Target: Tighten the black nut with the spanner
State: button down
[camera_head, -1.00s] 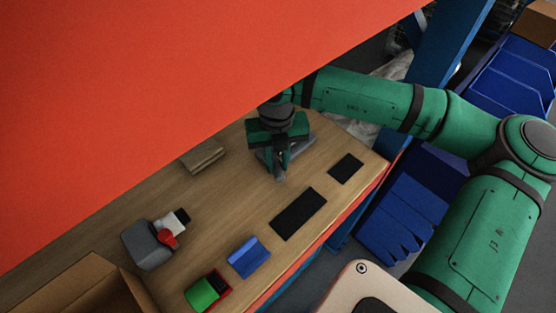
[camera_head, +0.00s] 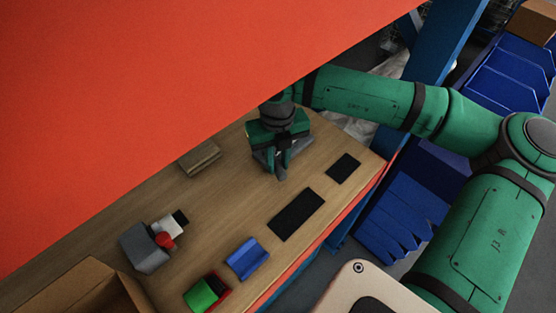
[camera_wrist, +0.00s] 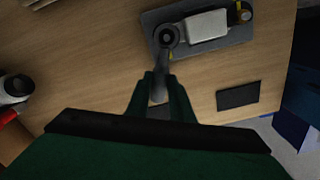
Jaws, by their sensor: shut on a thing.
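My gripper (camera_wrist: 160,88) is shut on the grey spanner (camera_wrist: 161,67), whose handle runs up between the fingers in the wrist view. The spanner's ring end (camera_wrist: 168,28) lies over the near left part of a grey plate (camera_wrist: 210,48). A dark round centre shows inside the ring; it looks like the black nut, and I cannot tell how well the ring is seated on it. In the head view my gripper (camera_head: 281,172) points down at the bench and hides most of the plate and spanner.
A large orange panel (camera_head: 150,100) overhangs the back.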

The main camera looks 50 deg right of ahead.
jog(key=shift+r, duration=0.2)
jog(key=shift+s+r, duration=0.1)
jog(key=shift+r, duration=0.25)
jog(key=shift+r, duration=0.2)
jog(key=shift+r, duration=0.75)
jog(key=c, duration=2.3)
grip_release()
grip_shut()
